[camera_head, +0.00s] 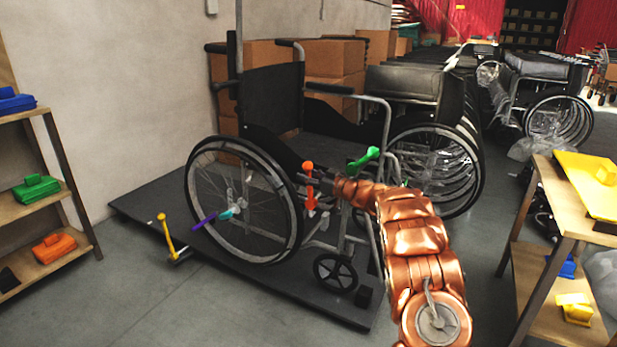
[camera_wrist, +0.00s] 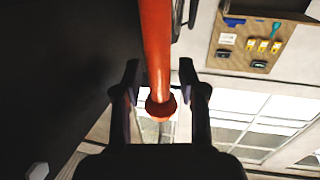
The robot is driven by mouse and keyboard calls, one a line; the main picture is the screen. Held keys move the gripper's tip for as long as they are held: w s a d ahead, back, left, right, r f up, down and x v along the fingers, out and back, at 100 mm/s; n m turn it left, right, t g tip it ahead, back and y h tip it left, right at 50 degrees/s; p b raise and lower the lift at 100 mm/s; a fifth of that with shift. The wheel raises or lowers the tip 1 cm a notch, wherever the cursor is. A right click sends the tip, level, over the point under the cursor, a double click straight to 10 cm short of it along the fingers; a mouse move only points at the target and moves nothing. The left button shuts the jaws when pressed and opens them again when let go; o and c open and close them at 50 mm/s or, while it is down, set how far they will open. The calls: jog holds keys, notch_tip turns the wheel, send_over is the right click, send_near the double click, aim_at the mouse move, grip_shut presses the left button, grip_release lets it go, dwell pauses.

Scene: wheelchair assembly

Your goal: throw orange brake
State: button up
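The orange brake (camera_head: 309,187) is an upright lever with a round knob on the near side of the wheelchair, by the front of the big wheel (camera_head: 243,200). My copper arm reaches in from the right, and my gripper (camera_head: 319,180) is at the lever. In the wrist view the orange brake (camera_wrist: 156,45) runs between the two dark fingers of my gripper (camera_wrist: 159,74), with its round end (camera_wrist: 160,107) toward the palm. The fingers are spread, with a narrow gap on each side of the lever. A green brake (camera_head: 362,159) shows on the far side.
The wheelchair stands on a low dark platform (camera_head: 150,207). A yellow lever (camera_head: 166,232) stands at the platform's left edge. A shelf (camera_head: 75,190) with coloured parts is at left, and a wooden table (camera_head: 545,180) is at right. More wheelchairs stand behind.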

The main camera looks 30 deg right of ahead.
grip_shut()
